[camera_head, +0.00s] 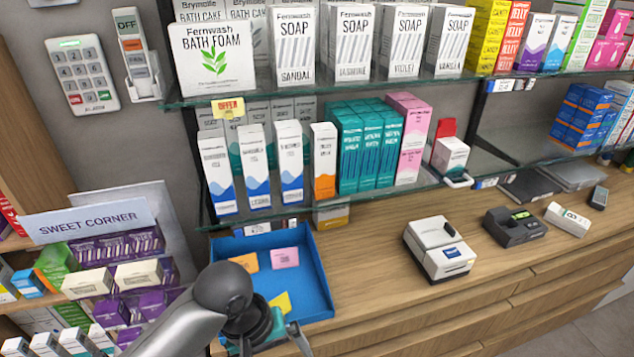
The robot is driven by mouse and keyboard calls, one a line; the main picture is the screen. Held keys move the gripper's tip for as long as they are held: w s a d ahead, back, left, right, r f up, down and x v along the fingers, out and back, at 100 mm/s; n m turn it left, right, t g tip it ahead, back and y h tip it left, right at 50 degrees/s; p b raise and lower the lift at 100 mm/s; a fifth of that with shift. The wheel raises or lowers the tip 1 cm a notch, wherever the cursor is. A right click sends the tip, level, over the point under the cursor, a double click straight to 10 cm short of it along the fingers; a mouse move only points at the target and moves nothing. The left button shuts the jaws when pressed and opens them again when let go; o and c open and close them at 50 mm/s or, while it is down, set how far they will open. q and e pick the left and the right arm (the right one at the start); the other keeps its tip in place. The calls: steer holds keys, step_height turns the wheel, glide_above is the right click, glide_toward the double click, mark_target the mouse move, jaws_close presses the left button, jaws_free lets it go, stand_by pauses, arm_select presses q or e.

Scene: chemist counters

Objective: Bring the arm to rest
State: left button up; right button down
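My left arm comes in from the bottom left, and its gripper (272,344) hangs over the front part of the blue tray (317,268). Its fingers run down to the bottom edge of the picture, so I cannot see the fingertips or whether they hold anything. My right gripper is not in view.
A glass shelf (370,194) with several boxes overhangs the wooden counter (375,283). A white device (438,249) and a dark card terminal (515,227) stand to the right. The sweets rack (95,223) is at left. Counter between tray and white device is clear.

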arm_select(q)
steer(key=s+a+f+m+t+y, duration=0.1)
steer(key=s+a+m+t+y, duration=0.3)
steer(key=s+a, duration=0.65)
step_height(320, 180, down, 30)
steer(key=s+m+g+h+b, duration=0.1)
steer(key=s+g+b, duration=0.1)
steer(key=b, duration=0.6)
steer(key=s+a+f+b, duration=0.1)
steer(key=s+f+b, duration=0.2)
steer(key=s+f, duration=0.4)
steer(key=s+a+f+g+b, duration=0.1)
steer(key=s+f+b, duration=0.2)
steer(key=s+f, duration=0.5)
step_height(320, 180, down, 6)
steer(key=shift+r+m+b, duration=0.2)
steer(key=shift+m+b, duration=0.1)
steer(key=shift+b, duration=0.05)
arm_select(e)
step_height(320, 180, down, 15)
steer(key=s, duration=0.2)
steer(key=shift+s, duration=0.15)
